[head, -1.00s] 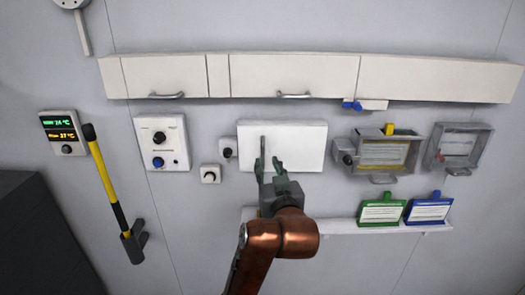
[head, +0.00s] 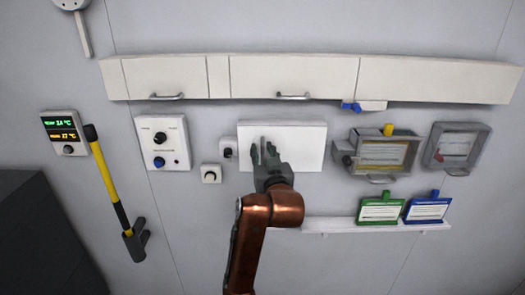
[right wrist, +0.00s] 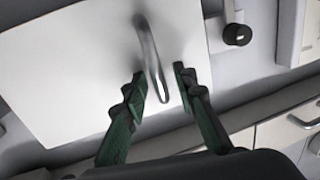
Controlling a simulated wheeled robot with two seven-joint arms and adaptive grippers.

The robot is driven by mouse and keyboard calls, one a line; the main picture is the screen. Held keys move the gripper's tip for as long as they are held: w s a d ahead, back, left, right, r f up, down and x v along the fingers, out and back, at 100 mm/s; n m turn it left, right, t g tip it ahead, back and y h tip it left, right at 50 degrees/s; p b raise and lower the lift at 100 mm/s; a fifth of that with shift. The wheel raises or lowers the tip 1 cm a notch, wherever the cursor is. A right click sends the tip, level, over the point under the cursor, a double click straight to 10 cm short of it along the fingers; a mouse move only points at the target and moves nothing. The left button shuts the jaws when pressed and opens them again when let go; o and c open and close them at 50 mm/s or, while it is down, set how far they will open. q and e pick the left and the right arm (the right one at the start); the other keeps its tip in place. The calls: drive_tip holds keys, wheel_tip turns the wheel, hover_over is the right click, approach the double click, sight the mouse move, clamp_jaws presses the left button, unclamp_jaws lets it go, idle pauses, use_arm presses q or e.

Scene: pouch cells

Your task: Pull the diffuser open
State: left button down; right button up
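The diffuser appears to be the white rectangular panel (head: 305,145) on the wall in the middle of the head view. It also fills the upper left of the right wrist view (right wrist: 70,70). A grey bar handle (right wrist: 150,50) stands out from it near one edge. My right gripper (head: 263,151) is in front of the panel's left part. In the right wrist view its green fingers (right wrist: 160,77) are open, with the handle's near end between them and a gap showing on both sides. The panel lies against the wall. My left gripper is not in view.
A small knob box (head: 228,147) is just left of the panel, with another (head: 211,173) below it. A clear case (head: 379,153) is close on the right. Cabinets (head: 290,76) run above; a shelf (head: 330,224) with green and blue cards is below.

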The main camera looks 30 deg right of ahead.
clamp_jaws()
drive_tip(key=shift+w+a, duration=0.1)
drive_tip(key=shift+a, duration=0.05)
idle(0.5)
